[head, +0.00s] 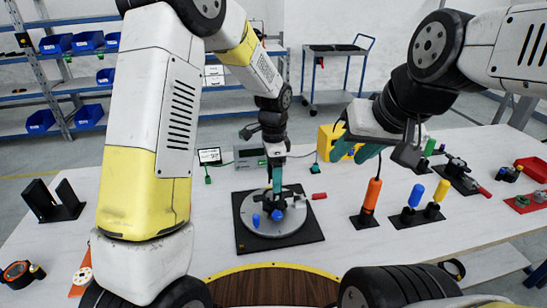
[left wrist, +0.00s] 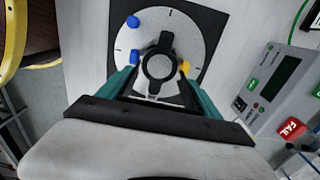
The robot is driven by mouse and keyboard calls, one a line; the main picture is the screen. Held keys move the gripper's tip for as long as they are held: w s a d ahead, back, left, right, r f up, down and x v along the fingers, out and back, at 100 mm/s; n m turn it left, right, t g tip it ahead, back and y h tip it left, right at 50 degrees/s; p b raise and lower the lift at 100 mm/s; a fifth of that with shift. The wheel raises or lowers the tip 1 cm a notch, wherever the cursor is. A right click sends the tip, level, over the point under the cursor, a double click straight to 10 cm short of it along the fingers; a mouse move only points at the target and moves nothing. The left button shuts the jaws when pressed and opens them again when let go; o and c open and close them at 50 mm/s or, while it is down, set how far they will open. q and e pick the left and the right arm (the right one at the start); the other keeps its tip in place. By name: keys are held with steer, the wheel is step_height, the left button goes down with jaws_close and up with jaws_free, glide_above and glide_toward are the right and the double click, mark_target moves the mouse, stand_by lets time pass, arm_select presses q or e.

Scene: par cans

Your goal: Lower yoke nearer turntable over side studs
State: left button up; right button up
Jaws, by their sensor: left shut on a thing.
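My left gripper (head: 277,186) points straight down over the turntable (head: 247,219), a grey disc on a black square base. It is shut on a dark part that I take for the yoke (head: 277,198). In the left wrist view a black ring with a tab at top and bottom (left wrist: 158,40) lies between the teal fingers over the disc. Blue knobs (left wrist: 133,57) and a yellow one (left wrist: 185,66) sit around it. I cannot tell yoke from can body clearly, and the side studs are hidden. My right gripper (head: 356,151) is open and empty, above the bench on the right.
An orange-handled tool (head: 372,195) stands upright below my right gripper. Blue (head: 416,196) and yellow (head: 441,191) handles stand beside it. A black two-plate stand (head: 68,201) is at left. A grey meter (head: 250,155) is behind the turntable. A red piece (head: 319,196) lies to its right.

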arm_select(q)
steer(key=shift+f, duration=3)
steer(key=o, duration=1.1)
steer(key=o, duration=0.4)
step_height(320, 180, up, 8)
steer(key=shift+f, duration=0.15)
